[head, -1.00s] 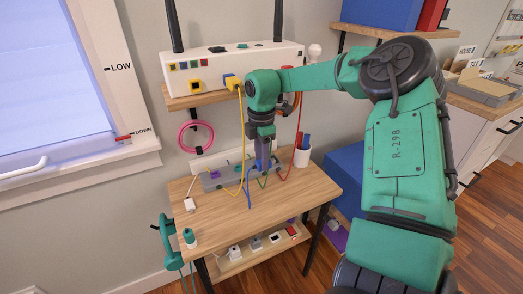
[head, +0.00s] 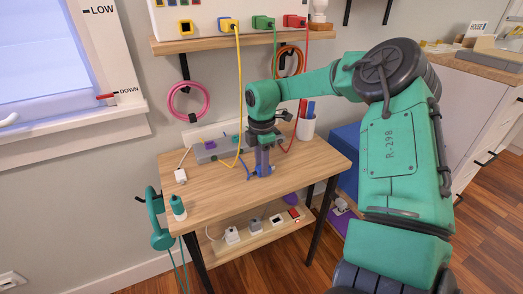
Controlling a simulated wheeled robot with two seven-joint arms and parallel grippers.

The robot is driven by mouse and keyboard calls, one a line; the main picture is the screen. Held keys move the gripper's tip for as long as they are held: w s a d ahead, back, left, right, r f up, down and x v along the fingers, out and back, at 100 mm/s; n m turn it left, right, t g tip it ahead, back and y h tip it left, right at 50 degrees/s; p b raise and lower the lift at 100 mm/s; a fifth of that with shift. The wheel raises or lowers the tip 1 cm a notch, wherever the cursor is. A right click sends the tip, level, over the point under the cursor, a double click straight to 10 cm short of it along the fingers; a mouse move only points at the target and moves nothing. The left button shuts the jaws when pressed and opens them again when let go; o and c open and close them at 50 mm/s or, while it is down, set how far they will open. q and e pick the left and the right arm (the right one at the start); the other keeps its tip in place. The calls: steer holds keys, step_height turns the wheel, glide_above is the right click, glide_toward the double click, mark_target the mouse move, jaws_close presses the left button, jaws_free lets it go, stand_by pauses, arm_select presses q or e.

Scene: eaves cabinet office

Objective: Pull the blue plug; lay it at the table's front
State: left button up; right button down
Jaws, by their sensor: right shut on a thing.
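The wooden table (head: 215,195) stands in the middle of the head view. A grey socket strip (head: 222,149) lies along its back. My right gripper (head: 263,164) points down in front of the strip, over the tabletop. It is shut on the blue plug (head: 264,172), which shows low between the fingers, at or just above the wood; I cannot tell whether it touches. A blue cord (head: 247,170) runs from near the strip toward it. The plug is apart from the strip and is partly hidden by the fingers. My left gripper is not in view.
A white box on the shelf (head: 165,47) has yellow (head: 229,25), green (head: 263,22) and red (head: 296,20) plugs, whose cords hang to the strip. The front tabletop is clear.

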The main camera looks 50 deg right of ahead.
steer(key=shift+f, duration=0.1)
stand_by(0.3)
steer(key=shift+f+b, duration=0.2)
steer(key=shift+b, duration=0.1)
steer(key=shift+c, duration=2.3)
jaws_free()
step_height(320, 180, up, 15)
steer(key=p, duration=0.1)
steer(key=shift+f, duration=0.2)
